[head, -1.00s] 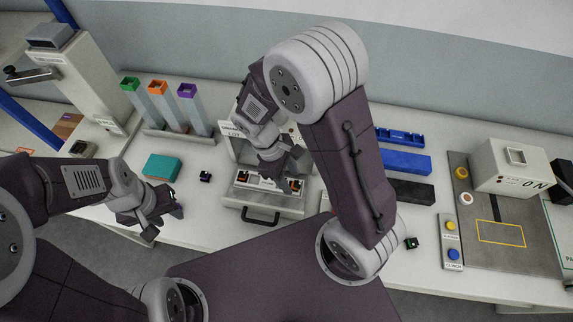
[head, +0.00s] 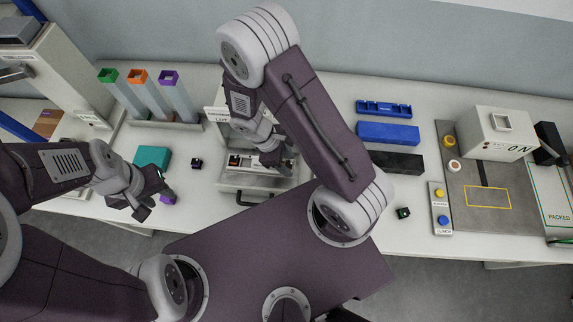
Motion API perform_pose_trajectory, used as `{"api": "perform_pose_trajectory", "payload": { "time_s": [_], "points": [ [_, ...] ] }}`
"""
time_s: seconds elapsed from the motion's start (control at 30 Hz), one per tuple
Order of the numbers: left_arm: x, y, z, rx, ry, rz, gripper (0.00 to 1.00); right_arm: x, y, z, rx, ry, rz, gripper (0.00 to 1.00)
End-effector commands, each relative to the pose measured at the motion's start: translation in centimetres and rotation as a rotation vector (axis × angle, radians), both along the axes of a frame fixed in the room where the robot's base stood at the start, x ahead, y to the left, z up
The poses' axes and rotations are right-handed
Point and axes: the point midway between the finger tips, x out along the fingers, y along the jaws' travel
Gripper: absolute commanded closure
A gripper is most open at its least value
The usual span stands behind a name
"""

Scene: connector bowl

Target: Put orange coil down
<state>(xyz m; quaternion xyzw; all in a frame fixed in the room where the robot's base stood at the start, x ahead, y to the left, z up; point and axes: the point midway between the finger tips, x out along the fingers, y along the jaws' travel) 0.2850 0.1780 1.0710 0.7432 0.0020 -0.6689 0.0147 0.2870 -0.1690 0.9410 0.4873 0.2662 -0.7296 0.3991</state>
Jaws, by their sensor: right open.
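My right gripper (head: 272,160) is open. It is low over a white fixture (head: 228,180) with a dark handle, near its right side. A small dark part with an orange-brown tint (head: 234,160) sits in the left of the fixture. I cannot tell whether this is the orange coil. The right side of the fixture is partly hidden by my gripper. An orange-topped tube (head: 137,76) stands in the rack at the back. My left gripper (head: 153,198) is low at the table's front left, beside a small purple piece (head: 168,197). I cannot tell its jaw state.
A teal block (head: 152,157) and a small black part (head: 197,163) lie left of the fixture. Green-topped (head: 108,76) and purple-topped (head: 169,78) tubes flank the orange one. Blue (head: 388,133) and black (head: 397,162) blocks and a small dark part (head: 403,212) are at right.

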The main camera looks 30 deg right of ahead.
Motion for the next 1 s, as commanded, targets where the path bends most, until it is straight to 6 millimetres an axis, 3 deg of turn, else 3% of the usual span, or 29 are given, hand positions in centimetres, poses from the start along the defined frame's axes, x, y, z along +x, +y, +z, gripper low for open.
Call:
{"api": "perform_pose_trajectory", "payload": {
  "time_s": [0.23, 0.27, 0.4, 0.43, 0.77, 1.0],
  "points": [
    [0.0, 0.0, 0.0, 0.0, 0.0, 0.0, 0.64, 0.0, -0.1, -0.4, 0.001, -0.002, 0.0, 0.53],
    [0.0, 0.0, 0.0, 0.0, 0.0, 0.0, 0.64, 0.0, -0.1, -0.4, 0.001, -0.002, 0.0, 0.58],
    [0.0, 0.0, 0.0, 0.0, 0.0, 0.0, 0.64, 0.0, -0.1, -0.4, 0.001, -0.002, 0.0, 0.97],
    [0.0, 0.0, 0.0, 0.0, 0.0, 0.0, 0.64, 0.0, -0.1, -0.4, 0.001, -0.002, 0.0, 1.0],
    [0.0, 0.0, 0.1, 0.0, 0.0, 0.0, 0.64, 0.0, -0.1, -0.2, 0.001, -0.002, 0.0, 1.0],
    [0.0, 0.0, 1.5, 0.0, 0.0, 0.0, 0.64, 0.1, 0.0, 1.2, 0.001, -0.002, -0.002, 1.0]
  ]
}}
